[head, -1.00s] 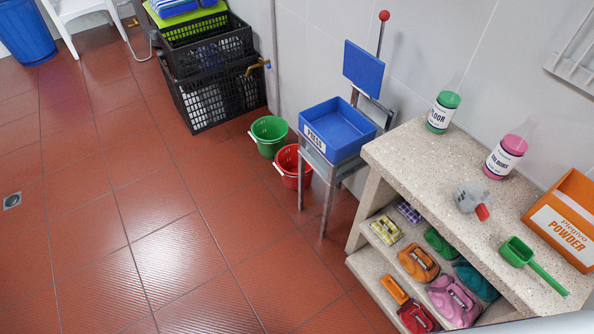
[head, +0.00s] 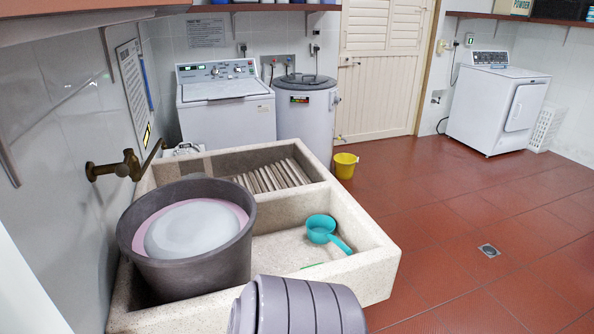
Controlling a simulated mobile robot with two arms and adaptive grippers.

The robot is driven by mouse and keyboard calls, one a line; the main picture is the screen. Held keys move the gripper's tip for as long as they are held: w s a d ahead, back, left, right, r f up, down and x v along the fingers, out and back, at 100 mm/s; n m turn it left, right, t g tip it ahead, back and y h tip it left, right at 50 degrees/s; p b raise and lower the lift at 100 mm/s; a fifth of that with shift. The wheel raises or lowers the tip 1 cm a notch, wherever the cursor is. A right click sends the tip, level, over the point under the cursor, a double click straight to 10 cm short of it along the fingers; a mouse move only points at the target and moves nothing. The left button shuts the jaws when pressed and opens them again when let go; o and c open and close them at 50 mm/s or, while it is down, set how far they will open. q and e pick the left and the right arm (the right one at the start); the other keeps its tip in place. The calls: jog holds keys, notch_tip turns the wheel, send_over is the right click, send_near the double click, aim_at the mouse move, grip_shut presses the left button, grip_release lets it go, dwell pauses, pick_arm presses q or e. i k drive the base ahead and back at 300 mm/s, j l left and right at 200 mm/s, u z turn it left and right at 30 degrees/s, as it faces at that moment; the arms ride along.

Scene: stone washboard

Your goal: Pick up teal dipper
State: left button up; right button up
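A large dark tub (head: 188,272) with pinkish water and foam stands in the left front of the sink. The ribbed washboard part (head: 275,177) is behind the dipper.
A ribbed grey-purple object (head: 298,307) covers the sink's front edge. A brass tap (head: 113,170) juts from the left wall. A washing machine (head: 226,105), a spinner (head: 306,108) and a yellow bucket (head: 345,165) stand behind. The red floor (head: 450,225) to the right is clear.

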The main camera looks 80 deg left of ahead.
aim_at(321, 228)
jog(key=u, duration=2.5)
